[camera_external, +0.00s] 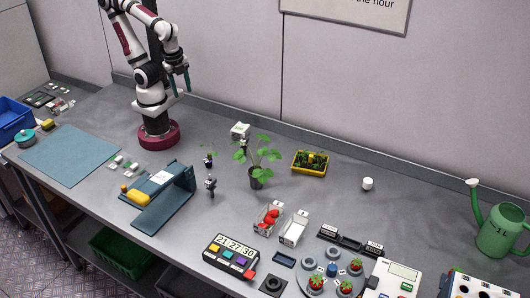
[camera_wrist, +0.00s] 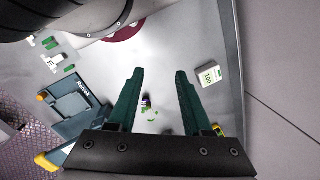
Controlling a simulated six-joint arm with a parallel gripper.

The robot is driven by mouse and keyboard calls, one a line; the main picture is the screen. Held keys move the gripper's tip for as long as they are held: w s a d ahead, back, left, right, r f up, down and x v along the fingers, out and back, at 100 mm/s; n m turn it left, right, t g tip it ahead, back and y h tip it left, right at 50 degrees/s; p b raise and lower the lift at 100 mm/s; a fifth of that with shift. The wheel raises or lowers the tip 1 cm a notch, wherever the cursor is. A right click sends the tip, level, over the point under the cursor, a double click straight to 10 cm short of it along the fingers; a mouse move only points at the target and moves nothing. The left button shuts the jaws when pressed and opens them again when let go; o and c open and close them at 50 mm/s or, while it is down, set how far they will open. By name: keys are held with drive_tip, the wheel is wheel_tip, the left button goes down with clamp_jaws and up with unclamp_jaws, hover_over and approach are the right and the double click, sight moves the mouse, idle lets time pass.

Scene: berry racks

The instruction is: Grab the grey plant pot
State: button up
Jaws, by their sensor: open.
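I cannot make out the larger pot there.
A white labelled box (camera_external: 240,130) is behind, a yellow planter (camera_external: 310,163) to the right. Berry punnets (camera_external: 292,232) lie in front. The wall runs along the back.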

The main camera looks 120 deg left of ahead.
sight(260, 178)
drive_tip(key=o, duration=0.8)
drive_tip(key=w+a+f+t, duration=0.1)
drive_tip(key=w+f+t, duration=0.1)
drive_tip(key=w, duration=0.6)
drive_tip(key=w+a+f+m+t+h, duration=0.1)
drive_tip(key=w+a+f+t, duration=0.1)
drive_tip(key=w+f, duration=0.3)
drive_tip(key=w+a+f+m+t+h, duration=0.1)
drive_tip(key=w+a+f+t, duration=0.1)
drive_tip(key=w, duration=0.9)
wheel_tip(260, 178, down, 2)
drive_tip(key=shift+t, duration=0.9)
drive_tip(key=w+d+f+t+h, duration=0.1)
drive_tip(key=w+d+f+h, duration=0.1)
drive_tip(key=w+d, duration=0.2)
drive_tip(key=w+d+f+t+h, duration=0.1)
drive_tip(key=w+d+f+h, duration=0.1)
drive_tip(key=w+d, duration=0.3)
drive_tip(key=w+d+f+n+t+h, duration=0.1)
drive_tip(key=w+d+f+h, duration=0.2)
drive_tip(key=w+d+f, duration=0.1)
drive_tip(key=shift+w+d+f+t, duration=0.15)
drive_tip(key=shift+d, duration=0.25)
drive_tip(key=shift+w+d+f+t, duration=0.1)
drive_tip(key=shift+d+t, duration=0.05)
drive_tip(key=shift+d, duration=0.2)
